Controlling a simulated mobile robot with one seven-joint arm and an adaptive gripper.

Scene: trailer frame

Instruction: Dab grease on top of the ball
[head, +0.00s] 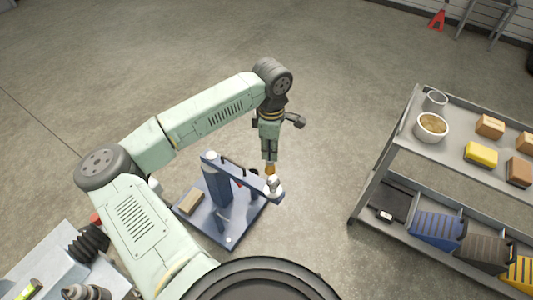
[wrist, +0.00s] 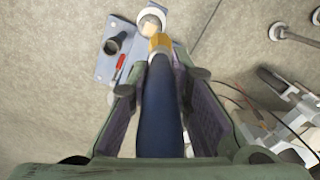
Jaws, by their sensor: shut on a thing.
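My gripper (head: 269,152) points down and is shut on a brush, whose dark blue handle (wrist: 160,110) lies between the fingers in the wrist view. The brush has a gold ferrule (wrist: 159,43) and a pale tan tip (wrist: 150,29). The ball (head: 273,186) is pale and rounded, at the end of the blue-grey trailer frame's arm (head: 236,172). It also shows in the wrist view (wrist: 152,13). The brush tip is at the ball's top and overlaps it in the wrist view; I cannot tell whether they touch. No grease is clearly visible on the ball.
A grey shelf cart (head: 401,140) at the right carries a white bowl with brownish contents (head: 432,127), a grey cup (head: 435,101) and several boxes. A red-handled tool (wrist: 120,66) lies on the frame's base plate. The floor between frame and cart is clear.

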